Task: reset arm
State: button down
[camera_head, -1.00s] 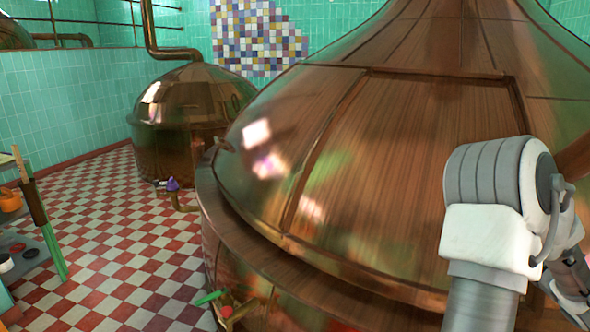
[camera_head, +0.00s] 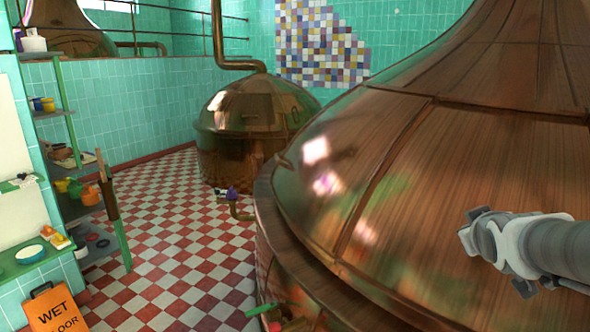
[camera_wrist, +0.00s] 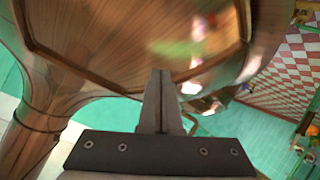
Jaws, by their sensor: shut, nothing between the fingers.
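My gripper shows in the wrist view (camera_wrist: 160,78), with its two fingers together and nothing between them. Behind the fingers there is the large copper kettle (camera_wrist: 120,40), with its panelled wooden-looking dome; I cannot tell the distance between them. In the head view the same kettle (camera_head: 470,170) fills the right side. My white and grey arm reaches in from the right edge in front of the dome. My gripper's fingers cannot be made out in the head view.
A smaller copper kettle (camera_head: 250,120) stands at the back. At left are a shelf rack (camera_head: 60,140) with pots, and an orange wet floor sign (camera_head: 55,308). The red and white checkered floor (camera_head: 170,235) between is mostly clear.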

jog(key=s+a+g+y+p, duration=0.1)
jog(key=s+a+g+y, duration=0.1)
jog(key=s+a, duration=0.6)
jog(key=s+a+f+m+g+y+p, duration=0.1)
jog(key=s+a+g+y+p, duration=0.1)
jog(key=s+a, duration=0.7)
jog(key=a+g+y, duration=0.1)
jog(key=a, duration=0.5)
jog(key=shift+s+a+f+g+y+p, duration=0.15)
jog(key=shift+a+g+y+p, duration=0.15)
jog(key=shift+a+y, duration=0.1)
jog(key=shift+s+d, duration=0.1)
